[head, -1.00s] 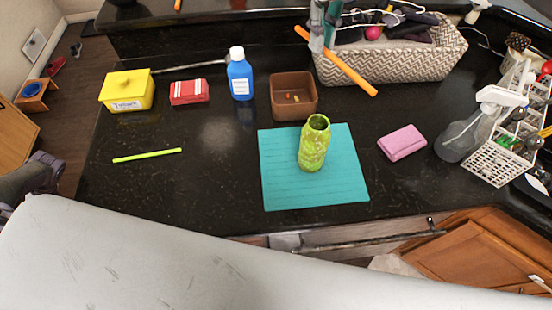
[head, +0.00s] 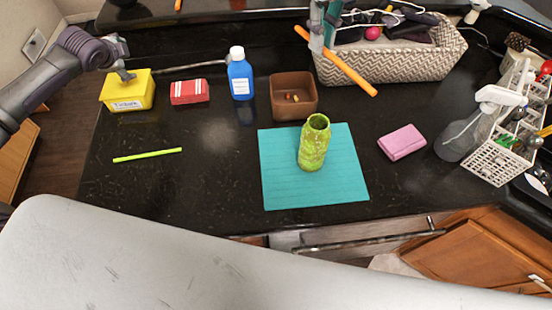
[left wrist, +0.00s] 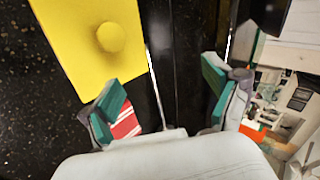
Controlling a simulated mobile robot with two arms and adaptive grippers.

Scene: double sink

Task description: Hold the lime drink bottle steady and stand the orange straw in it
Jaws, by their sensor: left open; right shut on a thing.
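The lime drink bottle (head: 312,148) stands upright and open on the teal mat (head: 345,190). The orange straw (head: 352,76) is held tilted in the air, sloping down to the right, above and behind the bottle and in front of the patterned basket. My right gripper (head: 318,42) is shut on it near its upper left end. My left gripper (head: 124,76) is at the far left, over the yellow box and well away from the bottle. In the left wrist view its fingers (left wrist: 165,95) are spread with nothing held between them.
The yellow box (head: 127,93), red-and-white packet (head: 189,92), blue bottle (head: 240,76) and brown bowl (head: 282,110) line the back. A green straw (head: 147,155) lies front left. A pink sponge (head: 402,142), spray bottle (head: 465,130) and white rack (head: 492,165) are right.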

